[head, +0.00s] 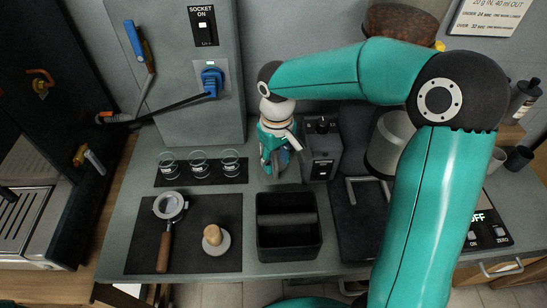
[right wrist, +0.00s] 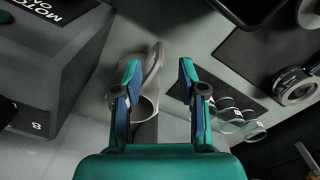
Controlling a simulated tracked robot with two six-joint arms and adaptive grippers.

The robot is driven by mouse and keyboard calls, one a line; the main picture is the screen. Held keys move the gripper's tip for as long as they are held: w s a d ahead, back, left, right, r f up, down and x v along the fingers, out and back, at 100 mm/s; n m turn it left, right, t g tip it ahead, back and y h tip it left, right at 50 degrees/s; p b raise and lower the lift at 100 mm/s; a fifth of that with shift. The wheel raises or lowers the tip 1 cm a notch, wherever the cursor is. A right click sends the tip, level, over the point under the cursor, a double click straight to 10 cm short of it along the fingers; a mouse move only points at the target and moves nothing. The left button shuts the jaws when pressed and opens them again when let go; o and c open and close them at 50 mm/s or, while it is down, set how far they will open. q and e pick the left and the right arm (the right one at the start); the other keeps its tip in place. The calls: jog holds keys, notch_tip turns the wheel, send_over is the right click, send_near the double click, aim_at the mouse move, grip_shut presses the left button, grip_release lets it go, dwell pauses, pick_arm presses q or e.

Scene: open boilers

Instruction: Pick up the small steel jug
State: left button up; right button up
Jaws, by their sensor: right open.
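My right gripper (head: 275,168) points down at the back of the counter, left of the grey box with a switch. It is open; both fingers also show in the right wrist view (right wrist: 160,78). In that view the small steel jug (right wrist: 153,72) lies between the fingers, closer to the left one, which covers part of it. I cannot tell whether the finger touches it. In the head view the gripper and wrist largely hide the jug. My left gripper is not in view.
Several small glasses (head: 198,163) stand on a dark mat left of the gripper. In front are a portafilter (head: 167,225), a tamper (head: 215,240) and a black knock box (head: 289,250). The grey switch box (head: 322,150) stands close on the gripper's right.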

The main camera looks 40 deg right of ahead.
aim_at(276, 167)
jog(key=shift+f, duration=2.95)
grip_shut()
